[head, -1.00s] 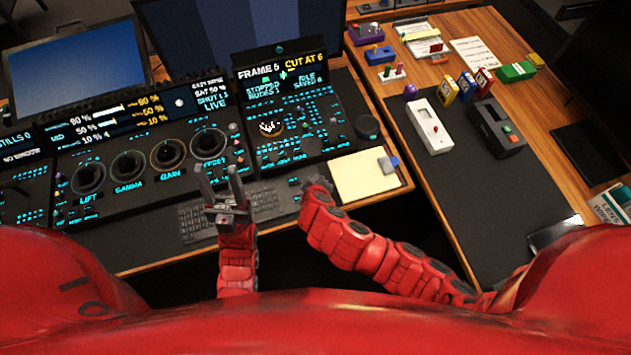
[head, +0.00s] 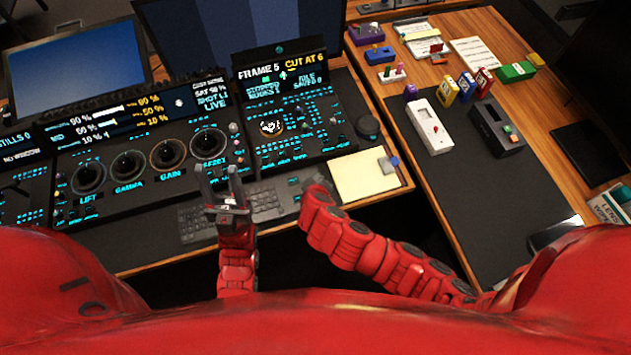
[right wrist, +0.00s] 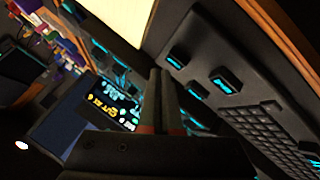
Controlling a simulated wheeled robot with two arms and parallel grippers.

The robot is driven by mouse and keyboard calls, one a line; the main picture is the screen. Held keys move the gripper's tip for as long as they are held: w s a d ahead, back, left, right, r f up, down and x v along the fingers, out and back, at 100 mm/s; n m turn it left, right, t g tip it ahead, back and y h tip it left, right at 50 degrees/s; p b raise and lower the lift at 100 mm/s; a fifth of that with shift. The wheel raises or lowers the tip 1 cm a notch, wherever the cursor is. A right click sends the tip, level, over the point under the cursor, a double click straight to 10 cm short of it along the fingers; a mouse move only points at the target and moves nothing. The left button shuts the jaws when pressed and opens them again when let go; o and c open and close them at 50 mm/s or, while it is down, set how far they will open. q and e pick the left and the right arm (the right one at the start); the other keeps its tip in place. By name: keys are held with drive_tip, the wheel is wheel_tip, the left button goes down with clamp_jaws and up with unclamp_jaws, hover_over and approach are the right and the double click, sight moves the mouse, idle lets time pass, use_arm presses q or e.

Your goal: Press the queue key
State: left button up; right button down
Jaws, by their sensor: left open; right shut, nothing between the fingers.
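The control panel (head: 345,143) with its small lit keys stands in front of me; the queue key's label is too small to read. My right gripper (head: 316,184) is at the panel's front strip, its fingers mostly hidden by the wrist in the head view. In the right wrist view its two fingers (right wrist: 161,73) are together and empty. Cyan-lit keys (right wrist: 198,90) lie just right of the fingertips; contact cannot be told. My left gripper (head: 220,185) is open and empty, fingers up, above the keyboard and front edge. The panel screen (head: 280,75) reads FRAME 5, CUT AT 6.
A trackball (head: 270,127) sits in the panel. A keyboard (head: 265,203) lies on the front strip. A yellow notepad (head: 362,178) is to the right. Dials (head: 168,153) fill the left console. A side desk with a dark mat (head: 470,210) holds small devices.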

drive_tip(key=shift+f, duration=0.1)
drive_tip(key=shift+f+b, duration=0.3)
drive_tip(key=shift+b, duration=0.4)
drive_tip(key=shift+f+b, duration=0.55)
drive_tip(key=shift+b, duration=0.1)
idle(0.5)
drive_tip(key=shift+r, duration=0.1)
idle(0.4)
drive_tip(key=shift+r+p, duration=0.45)
drive_tip(key=shift+r, duration=0.4)
wheel_tip(320, 180, up, 5)
drive_tip(key=p, duration=0.2)
drive_tip(key=shift+p, duration=0.3)
idle(0.5)
